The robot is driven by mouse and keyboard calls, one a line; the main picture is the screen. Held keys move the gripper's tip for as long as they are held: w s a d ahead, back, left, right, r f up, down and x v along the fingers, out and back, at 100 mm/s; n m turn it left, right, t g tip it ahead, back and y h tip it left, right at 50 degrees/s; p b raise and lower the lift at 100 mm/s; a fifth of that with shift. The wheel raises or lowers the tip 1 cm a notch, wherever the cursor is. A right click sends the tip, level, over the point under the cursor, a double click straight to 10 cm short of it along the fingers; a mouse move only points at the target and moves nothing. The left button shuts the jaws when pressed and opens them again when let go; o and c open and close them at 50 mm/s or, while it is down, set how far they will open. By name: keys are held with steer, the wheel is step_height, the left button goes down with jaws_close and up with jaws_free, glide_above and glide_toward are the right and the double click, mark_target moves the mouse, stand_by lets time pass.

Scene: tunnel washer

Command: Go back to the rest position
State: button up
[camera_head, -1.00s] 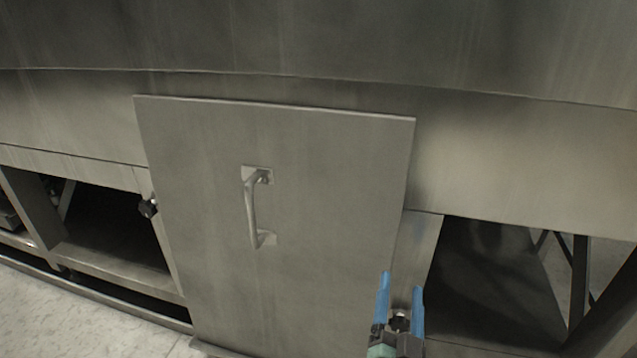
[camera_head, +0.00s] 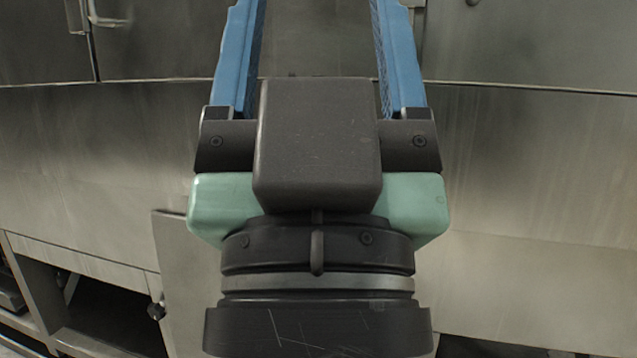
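My gripper (camera_head: 318,40) fills the middle of the head view, close to the camera and pointing up the picture. Its two blue fingers stand wide apart, with only the steel machine wall visible between them. The fingertips run out of the top edge. The gripper holds nothing that I can see. The flat metal door panel (camera_head: 185,270) shows at lower left, mostly hidden behind my gripper and wrist. The panel's handle is hidden.
The large stainless steel machine wall (camera_head: 100,150) spans the view behind my gripper. Upper doors with a handle (camera_head: 107,14) show at top left.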

step_height(320, 180, up, 35)
steer(key=p, duration=3.3)
